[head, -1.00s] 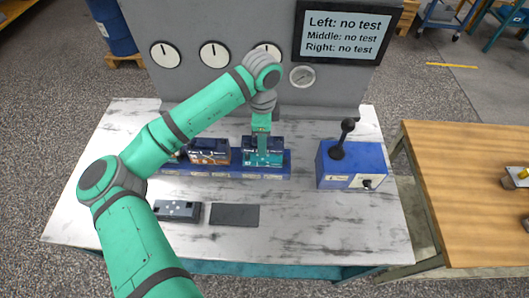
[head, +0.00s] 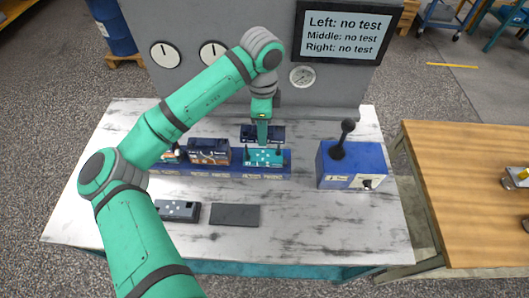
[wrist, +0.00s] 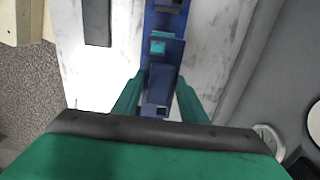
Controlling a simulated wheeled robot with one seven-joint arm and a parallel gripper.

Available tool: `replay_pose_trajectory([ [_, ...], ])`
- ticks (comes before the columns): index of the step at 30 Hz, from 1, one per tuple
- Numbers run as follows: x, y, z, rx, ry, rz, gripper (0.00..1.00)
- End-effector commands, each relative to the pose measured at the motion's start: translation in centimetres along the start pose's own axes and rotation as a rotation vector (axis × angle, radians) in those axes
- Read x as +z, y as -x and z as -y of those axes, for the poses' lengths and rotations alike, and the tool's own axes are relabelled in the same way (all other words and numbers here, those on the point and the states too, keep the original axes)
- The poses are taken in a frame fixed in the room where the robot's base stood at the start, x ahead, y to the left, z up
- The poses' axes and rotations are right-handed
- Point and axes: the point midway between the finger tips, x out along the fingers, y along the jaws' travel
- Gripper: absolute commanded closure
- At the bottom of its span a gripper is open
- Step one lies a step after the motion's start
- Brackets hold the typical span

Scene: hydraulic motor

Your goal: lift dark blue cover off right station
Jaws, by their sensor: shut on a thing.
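The dark blue cover (head: 248,132) is in my gripper (head: 263,138), raised a little above the right station. My gripper is shut on it from above, and a finger hides its middle. Beneath it the right station (head: 265,158) shows as a teal block with small dark posts, on the right end of a long blue base (head: 222,170). In the wrist view both green fingers (wrist: 160,105) reach down on either side of a dark blue part. The exact contact there is hard to make out.
A dark-topped middle station (head: 210,150) stands just left; my arm partly hides the left one. A blue box with a black lever (head: 340,160) stands right. A dotted dark plate (head: 180,211) and a plain dark slab (head: 235,215) lie in front. A grey panel stands behind.

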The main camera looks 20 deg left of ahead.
Motion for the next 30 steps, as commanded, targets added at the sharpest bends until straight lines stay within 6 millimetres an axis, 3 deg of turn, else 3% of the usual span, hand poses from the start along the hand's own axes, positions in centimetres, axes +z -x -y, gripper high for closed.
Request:
replay_pose_trajectory([
  [15,0.2,2.5,0.0,-0.001,0.004,-0.001,1.0],
  [30,0.2,2.8,0.0,-0.001,0.003,0.0,1.0],
])
